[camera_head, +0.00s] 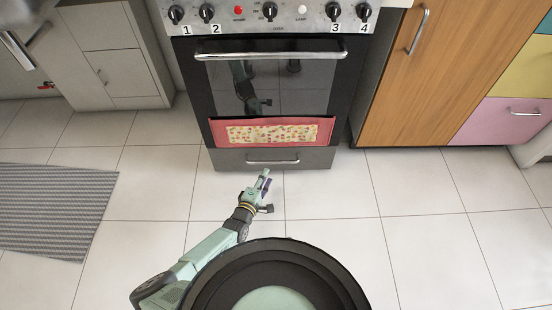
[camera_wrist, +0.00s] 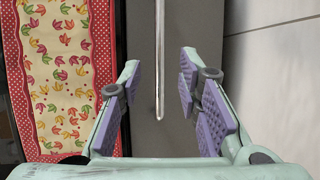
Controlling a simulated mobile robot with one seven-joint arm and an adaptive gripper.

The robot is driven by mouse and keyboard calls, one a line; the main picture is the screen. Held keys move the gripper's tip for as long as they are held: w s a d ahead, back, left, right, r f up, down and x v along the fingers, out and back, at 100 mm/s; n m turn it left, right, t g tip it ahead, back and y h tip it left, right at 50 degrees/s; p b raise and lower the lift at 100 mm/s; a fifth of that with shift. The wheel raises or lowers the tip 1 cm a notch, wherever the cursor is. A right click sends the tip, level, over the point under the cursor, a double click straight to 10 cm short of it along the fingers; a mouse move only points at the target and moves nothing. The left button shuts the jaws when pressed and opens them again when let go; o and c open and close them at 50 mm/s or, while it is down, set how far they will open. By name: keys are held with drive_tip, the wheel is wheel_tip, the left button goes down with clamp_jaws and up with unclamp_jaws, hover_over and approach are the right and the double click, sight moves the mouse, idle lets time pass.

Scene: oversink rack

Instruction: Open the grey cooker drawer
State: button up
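The grey cooker drawer (camera_head: 231,160) is the low panel at the bottom of the cooker. It looks shut. Its silver bar handle (camera_head: 273,161) runs across its middle. In the wrist view the drawer (camera_wrist: 158,20) appears as a grey upright band, with the handle (camera_wrist: 159,60) as a thin bar. My gripper (camera_head: 265,180) is just in front of the drawer, near the handle. In the wrist view my gripper (camera_wrist: 158,82) is open and empty. The handle's end appears in the gap between its fingers. I cannot tell how deep it sits between them.
A red-bordered patterned towel (camera_head: 272,132) hangs on the oven door (camera_head: 215,80) above the drawer. A wooden cabinet (camera_head: 430,70) stands right, grey cabinets (camera_head: 120,70) left. A striped mat (camera_head: 55,205) lies at the left. The tiled floor (camera_head: 330,200) before the drawer is clear, apart from my arm.

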sight(274, 162)
drive_tip(key=b+x, duration=0.3)
drive_tip(key=x, duration=0.6)
drive_tip(key=shift+w+d, duration=0.1)
drive_tip(key=shift+w, duration=0.1)
clamp_jaws()
idle(0.5)
